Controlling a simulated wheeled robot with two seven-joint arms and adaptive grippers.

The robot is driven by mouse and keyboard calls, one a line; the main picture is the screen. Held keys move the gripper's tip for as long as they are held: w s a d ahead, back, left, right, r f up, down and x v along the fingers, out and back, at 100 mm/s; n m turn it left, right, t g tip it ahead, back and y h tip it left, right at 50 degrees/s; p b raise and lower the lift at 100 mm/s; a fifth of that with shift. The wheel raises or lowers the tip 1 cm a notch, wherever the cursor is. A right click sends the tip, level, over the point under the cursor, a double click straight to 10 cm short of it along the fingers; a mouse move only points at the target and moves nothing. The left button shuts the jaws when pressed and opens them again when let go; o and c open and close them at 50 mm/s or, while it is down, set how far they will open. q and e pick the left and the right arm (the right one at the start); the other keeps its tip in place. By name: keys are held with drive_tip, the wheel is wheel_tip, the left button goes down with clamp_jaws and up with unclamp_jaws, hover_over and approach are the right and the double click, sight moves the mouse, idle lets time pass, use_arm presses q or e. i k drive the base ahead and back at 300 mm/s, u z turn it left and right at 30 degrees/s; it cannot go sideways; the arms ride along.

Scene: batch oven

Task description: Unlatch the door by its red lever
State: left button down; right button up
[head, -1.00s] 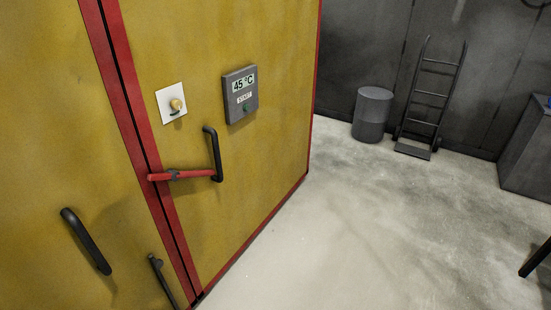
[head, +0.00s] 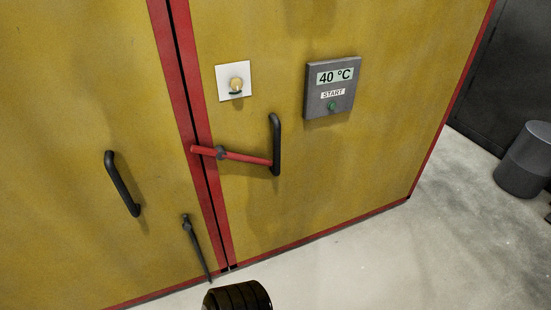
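The red lever (head: 245,157) lies nearly level across the right door's edge, tilted slightly down to the right. Its left end overlaps the red-trimmed seam between the two yellow doors, and a dark pivot (head: 220,153) sits near that end. Its right end meets or overlaps the lower end of the right door's black handle (head: 277,140); I cannot tell if they touch. The right door (head: 370,170) and left door (head: 60,120) look shut, with a narrow dark seam.
A grey panel (head: 333,88) reads 40 °C and has a START label with a green button. The left door has a black handle (head: 122,183). A grey drum (head: 525,165) stands right on open floor.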

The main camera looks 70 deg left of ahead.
sight(236, 157)
drive_tip(key=u, duration=0.6)
drive_tip(key=i, duration=0.9)
drive_tip(key=u, duration=1.15)
drive_tip(key=i, duration=0.35)
drive_tip(key=u, duration=0.4)
